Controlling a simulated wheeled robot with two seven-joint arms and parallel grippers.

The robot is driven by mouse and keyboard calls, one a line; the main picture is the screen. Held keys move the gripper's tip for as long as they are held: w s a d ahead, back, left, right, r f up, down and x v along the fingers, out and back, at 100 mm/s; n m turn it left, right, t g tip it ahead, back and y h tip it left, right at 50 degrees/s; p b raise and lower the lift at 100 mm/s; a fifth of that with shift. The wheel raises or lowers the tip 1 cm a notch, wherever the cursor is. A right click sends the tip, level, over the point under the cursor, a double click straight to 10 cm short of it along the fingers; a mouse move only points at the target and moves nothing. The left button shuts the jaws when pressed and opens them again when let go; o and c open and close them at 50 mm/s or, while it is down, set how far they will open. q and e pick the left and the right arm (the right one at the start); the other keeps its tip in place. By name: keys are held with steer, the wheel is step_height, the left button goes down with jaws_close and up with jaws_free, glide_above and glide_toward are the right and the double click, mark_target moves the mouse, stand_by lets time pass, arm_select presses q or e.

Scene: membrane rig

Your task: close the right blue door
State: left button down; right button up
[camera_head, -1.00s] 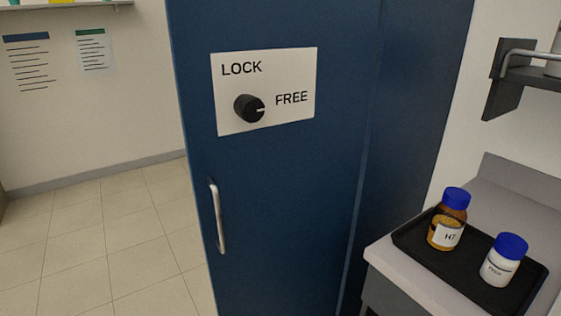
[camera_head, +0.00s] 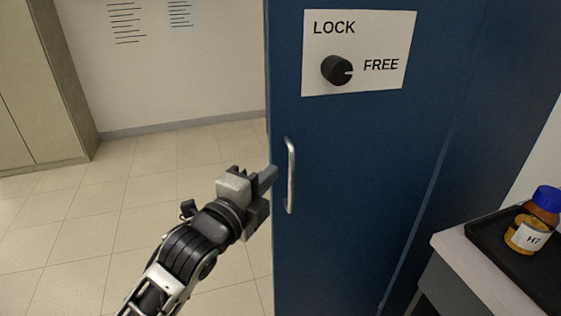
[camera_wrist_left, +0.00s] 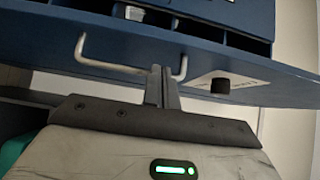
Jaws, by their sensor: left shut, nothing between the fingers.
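The blue door (camera_head: 350,220) stands swung out, with floor and a far wall visible past its left, handle-side edge. It has a silver bar handle (camera_head: 290,176) and a white plate (camera_head: 393,40) reading LOCK and FREE. The black knob (camera_head: 337,70) has its white mark towards FREE. My left gripper (camera_head: 268,179) is shut and empty, just left of the handle near the door's edge. In the left wrist view its fingers (camera_wrist_left: 162,88) are together, close to the handle's right end (camera_wrist_left: 182,68); I cannot tell whether they touch it. My right gripper is not in view.
A grey counter (camera_head: 447,240) at the right holds a black tray (camera_head: 488,236) with an amber bottle (camera_head: 530,228) with a blue cap. A beige cabinet (camera_head: 45,80) stands at the far left. The tiled floor (camera_head: 150,190) left of the door is clear.

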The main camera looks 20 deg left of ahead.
mark_target(281, 164)
arm_select(q)
steer(key=shift+w+d+p, duration=0.15)
steer(key=shift+w+d, duration=0.05)
steer(key=shift+w, duration=1.05)
steer(key=shift+w+d+p, duration=0.15)
steer(key=shift+w, duration=1.1)
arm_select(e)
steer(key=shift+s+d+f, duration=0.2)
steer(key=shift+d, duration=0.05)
